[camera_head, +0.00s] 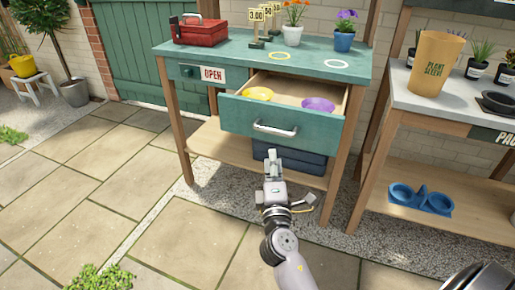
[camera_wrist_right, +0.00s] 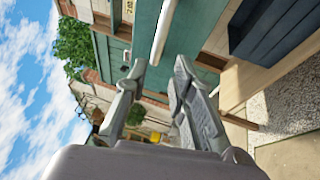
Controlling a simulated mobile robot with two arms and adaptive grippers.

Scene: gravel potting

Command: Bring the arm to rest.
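My right gripper (camera_head: 272,158) is in front of the green bench, just below the silver handle (camera_head: 275,130) of its pulled-out drawer (camera_head: 325,128). In the right wrist view the two fingers of the right gripper (camera_wrist_right: 160,72) stand apart with nothing between them. The drawer handle (camera_wrist_right: 163,30) shows just beyond the fingertips, apart from them. The open drawer holds a yellow bowl (camera_head: 258,93) and a purple bowl (camera_head: 318,104). My left gripper is not in view.
The green bench top (camera_head: 220,57) carries a red toolbox (camera_head: 200,31), price signs and two flower pots. A dark blue crate (camera_head: 290,158) sits on its lower shelf. On the right, another bench bears a tan cup (camera_head: 435,65). The paving (camera_head: 100,170) at left is largely clear.

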